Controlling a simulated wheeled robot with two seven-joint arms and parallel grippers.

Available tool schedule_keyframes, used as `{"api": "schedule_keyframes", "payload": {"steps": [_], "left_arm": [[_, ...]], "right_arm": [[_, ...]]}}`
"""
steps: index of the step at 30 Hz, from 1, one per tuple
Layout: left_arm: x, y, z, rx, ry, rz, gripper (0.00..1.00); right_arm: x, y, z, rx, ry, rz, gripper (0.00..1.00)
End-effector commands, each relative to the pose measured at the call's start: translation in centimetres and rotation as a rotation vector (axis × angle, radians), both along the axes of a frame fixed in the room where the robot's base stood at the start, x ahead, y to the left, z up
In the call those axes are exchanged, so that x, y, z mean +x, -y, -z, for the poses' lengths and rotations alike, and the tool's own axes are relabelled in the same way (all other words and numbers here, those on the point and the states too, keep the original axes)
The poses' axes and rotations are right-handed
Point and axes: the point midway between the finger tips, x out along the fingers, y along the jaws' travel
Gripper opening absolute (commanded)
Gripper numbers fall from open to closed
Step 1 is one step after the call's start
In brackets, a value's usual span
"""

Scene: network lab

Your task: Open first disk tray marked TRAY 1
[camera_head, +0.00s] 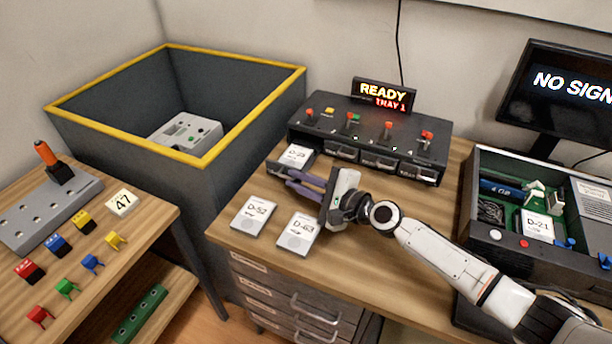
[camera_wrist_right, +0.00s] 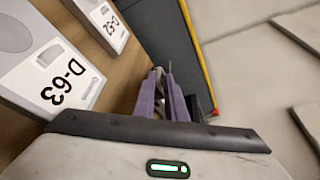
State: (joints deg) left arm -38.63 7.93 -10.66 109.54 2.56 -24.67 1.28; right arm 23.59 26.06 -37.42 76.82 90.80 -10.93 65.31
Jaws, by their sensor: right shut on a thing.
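The dark disk unit (camera_head: 365,128) stands at the back of the wooden desk, with a row of trays along its front and red levers on top. The leftmost tray (camera_head: 273,170) stands out from the front, and a white disk (camera_head: 296,156) lies in it. The other trays look shut. My right gripper (camera_head: 288,178), with purple fingers, is shut on the front of the leftmost tray; the fingers hide the exact grip. In the right wrist view the fingertips (camera_wrist_right: 160,72) are close together, and the held part is hardly visible. My left gripper is out of view.
A lit sign (camera_head: 385,95) reads READY, TRAY 1. A yellow-rimmed bin (camera_head: 235,118) stands left. An open case (camera_head: 480,190) is at right.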

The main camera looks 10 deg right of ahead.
Motion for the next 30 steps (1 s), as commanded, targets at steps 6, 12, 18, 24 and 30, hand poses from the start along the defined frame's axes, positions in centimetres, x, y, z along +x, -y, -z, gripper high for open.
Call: {"api": "schedule_keyframes", "payload": {"steps": [6,12,18,24,30], "left_arm": [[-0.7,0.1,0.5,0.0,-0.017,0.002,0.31],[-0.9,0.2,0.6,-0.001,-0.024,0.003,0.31],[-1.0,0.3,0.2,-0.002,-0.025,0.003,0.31],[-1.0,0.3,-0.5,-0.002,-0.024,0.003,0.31],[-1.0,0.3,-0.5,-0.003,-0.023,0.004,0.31]], "right_arm": [[-0.3,0.2,0.9,-0.005,-0.015,0.001,0.25],[-0.2,0.3,0.6,-0.003,-0.011,0.002,0.25],[-1.1,0.9,0.2,-0.004,-0.009,0.003,0.25],[-4.1,3.0,-0.6,-0.004,-0.011,0.002,0.25],[-7.0,5.0,-1.2,-0.005,-0.012,0.001,0.25]]}}
